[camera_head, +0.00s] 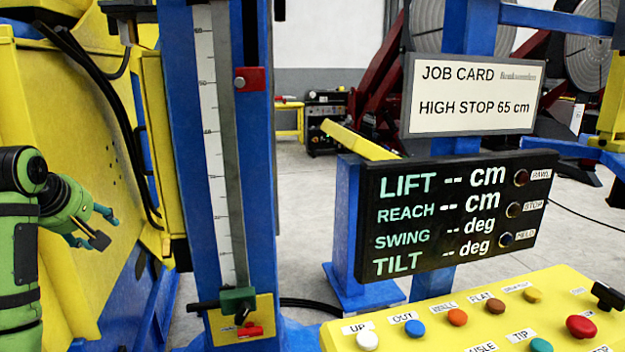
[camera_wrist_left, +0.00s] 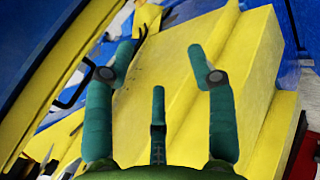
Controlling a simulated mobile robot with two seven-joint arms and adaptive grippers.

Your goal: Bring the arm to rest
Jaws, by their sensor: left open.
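My left gripper (camera_head: 101,227) is at the left edge of the head view, in front of a large yellow panel (camera_head: 60,110). Its green arm comes in from the left. In the left wrist view the teal fingers (camera_wrist_left: 165,70) stand wide apart with nothing between them. A yellow ribbed surface (camera_wrist_left: 245,75) lies beyond the fingertips; I cannot tell whether anything touches it. My right gripper is in neither view.
A blue column (camera_head: 180,130) with a scale (camera_head: 213,130) stands right of my left gripper. A black display (camera_head: 455,215) reads dashes for lift, reach, swing and tilt. A job card (camera_head: 472,95) says high stop 65 cm. A yellow button panel (camera_head: 480,315) is at lower right.

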